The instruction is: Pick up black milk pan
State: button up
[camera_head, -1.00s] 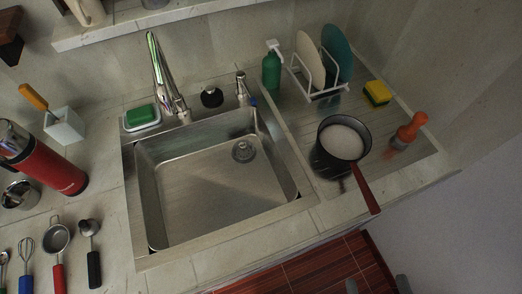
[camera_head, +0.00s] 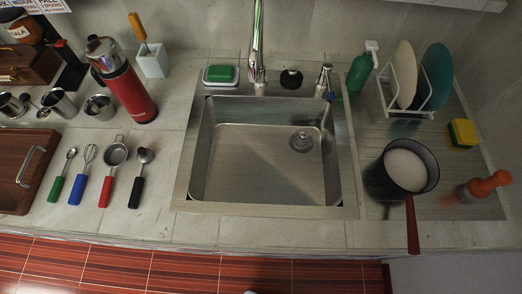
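The black milk pan (camera_head: 424,184) stands upright on the ribbed drainboard to the right of the sink. Its inside looks white, as if filled with milk or a pale lining; I cannot tell which. Its dark red handle (camera_head: 412,225) points toward me and reaches past the counter's front edge. My gripper is not in view, and nothing is seen touching the pan.
An orange bottle-like thing (camera_head: 484,187) lies close to the pan's right. A yellow sponge (camera_head: 463,132), a dish rack with plates (camera_head: 404,98) and a green soap bottle (camera_head: 360,72) are behind it. The sink (camera_head: 265,210) is left; several utensils lie farther left.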

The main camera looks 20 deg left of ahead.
aim_at(406, 169)
jog(key=j+z, duration=0.5)
jog(key=z, duration=0.2)
jog(key=k+j+z, duration=0.1)
jog(key=z, duration=0.25)
jog(key=k+j, duration=0.05)
jog(key=j, duration=0.05)
